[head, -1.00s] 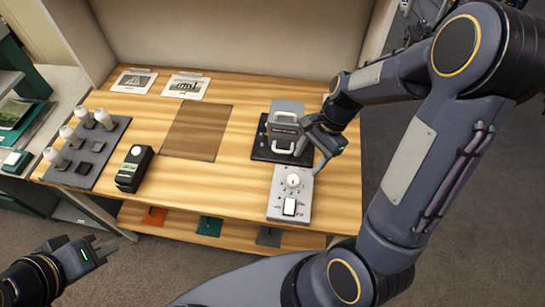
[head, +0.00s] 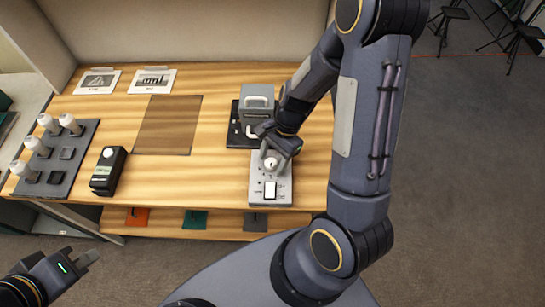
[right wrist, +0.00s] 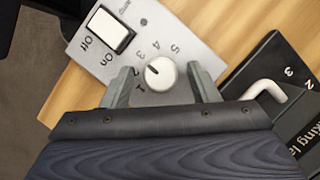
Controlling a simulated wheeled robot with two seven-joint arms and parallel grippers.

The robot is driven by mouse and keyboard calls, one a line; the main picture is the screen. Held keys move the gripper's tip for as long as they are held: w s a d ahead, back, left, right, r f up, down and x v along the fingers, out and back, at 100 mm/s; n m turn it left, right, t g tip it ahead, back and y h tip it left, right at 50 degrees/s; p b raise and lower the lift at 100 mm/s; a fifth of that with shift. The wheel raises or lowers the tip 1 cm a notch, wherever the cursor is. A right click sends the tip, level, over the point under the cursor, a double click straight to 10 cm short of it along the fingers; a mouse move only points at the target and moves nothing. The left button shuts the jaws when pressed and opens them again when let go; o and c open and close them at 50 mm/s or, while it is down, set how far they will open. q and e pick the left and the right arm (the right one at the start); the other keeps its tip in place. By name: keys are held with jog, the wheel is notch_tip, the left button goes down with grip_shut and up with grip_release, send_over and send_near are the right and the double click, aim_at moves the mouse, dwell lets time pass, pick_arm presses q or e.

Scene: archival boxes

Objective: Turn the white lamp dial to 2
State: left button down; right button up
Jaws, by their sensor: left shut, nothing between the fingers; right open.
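The white lamp dial (head: 271,163) sits on a light grey panel (head: 285,197) on the table. In the right wrist view the dial (right wrist: 163,75) is round with a small dark mark, with printed numbers beside it; the mark faces up-left, and I cannot tell exactly which number it meets. My right gripper (right wrist: 163,86) is open, with one finger on each side of the dial and visible gaps between. In the head view the right gripper (head: 275,154) is over the dial's far side. My left gripper (head: 88,259) is shut and empty, low at the left, away from the table.
An On/Off rocker switch (right wrist: 110,31) shares the panel. A grey device with a handle (head: 257,104) stands on a black base just behind. A black box (head: 108,172), a bulb tray (head: 85,150) and a brown mat (head: 168,125) lie left; bare wood lies between.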

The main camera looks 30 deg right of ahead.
jog(key=c, duration=1)
jog(key=shift+n, duration=0.4)
jog(key=n+g, duration=0.1)
jog(key=n, duration=0.2)
jog(key=shift+w+g, duration=0.15)
jog(key=shift+g, duration=0.15)
jog(key=shift+a+n+g+h, duration=0.1)
jog(key=shift+n+g+h, duration=0.5)
jog(key=shift+n, duration=1.4)
jog(key=o, duration=1)
